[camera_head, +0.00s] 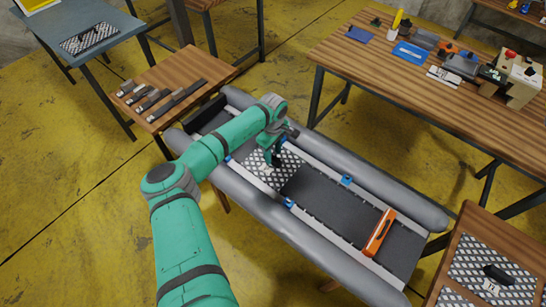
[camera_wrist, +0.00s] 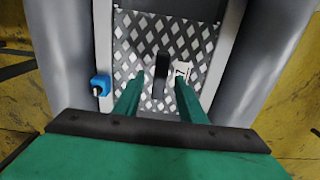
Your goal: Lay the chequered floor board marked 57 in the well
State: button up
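A chequered floor board (camera_head: 258,171) lies in the well of the grey inflatable boat (camera_head: 290,220), between the two side rails. In the wrist view the board (camera_wrist: 140,40) has a black handle (camera_wrist: 162,64) and a white label (camera_wrist: 183,71), whose number I cannot read fully. My gripper (camera_head: 273,158) is over this board. In the wrist view my gripper (camera_wrist: 158,80) is open, with one finger on each side of the handle and gaps between. Whether the board sits fully flat is hard to tell.
Plain dark floor (camera_head: 325,205) fills the well to the right, with an orange tool (camera_head: 380,232) across it. Blue clips (camera_head: 346,180) sit on the rails. More chequered boards lie on the right table (camera_head: 487,270) and the blue table (camera_head: 90,38). Dark bars lie on a wooden table (camera_head: 205,65).

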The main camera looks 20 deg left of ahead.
aim_at(273, 157)
notch_tip(273, 157, up, 9)
dwell(0.3)
jog(key=shift+a+f, duration=0.1)
dwell(0.4)
